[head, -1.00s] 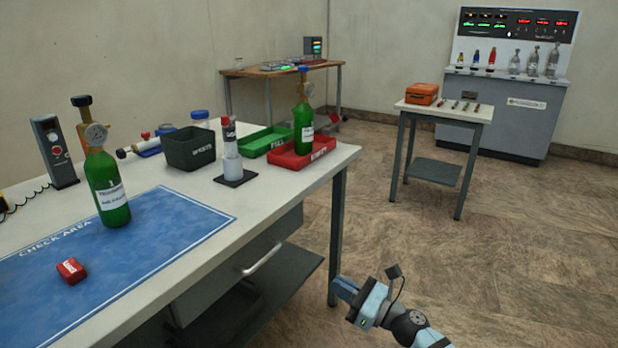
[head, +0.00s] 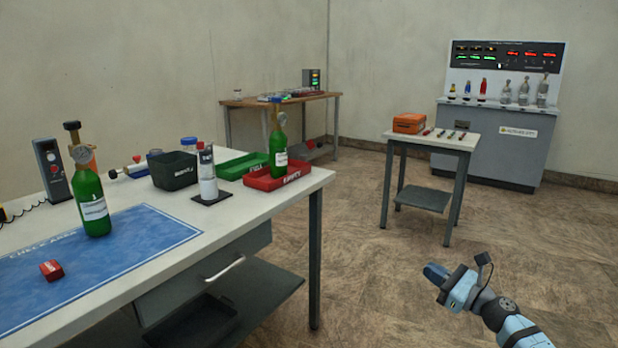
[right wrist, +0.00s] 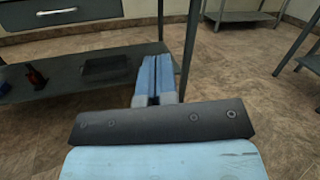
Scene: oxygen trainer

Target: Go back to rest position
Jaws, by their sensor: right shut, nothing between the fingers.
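My right gripper (head: 436,274) is in the lower right of the head view, over the open floor to the right of the workbench. In the right wrist view its two blue fingers (right wrist: 155,80) lie together with nothing between them. It touches nothing. My left gripper is not in view. A green oxygen bottle (head: 91,203) with a gauge stands upright on the blue check-area mat (head: 150,228). A small red block (head: 51,270) lies on the same mat. A second green bottle (head: 278,152) stands in the red tray (head: 262,183) marked EMPTY.
The workbench (head: 215,220) fills the left, with a drawer and lower shelf. A small table (head: 455,142) with an orange case (head: 408,123) and a grey console (head: 492,145) stand behind. The floor between is clear.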

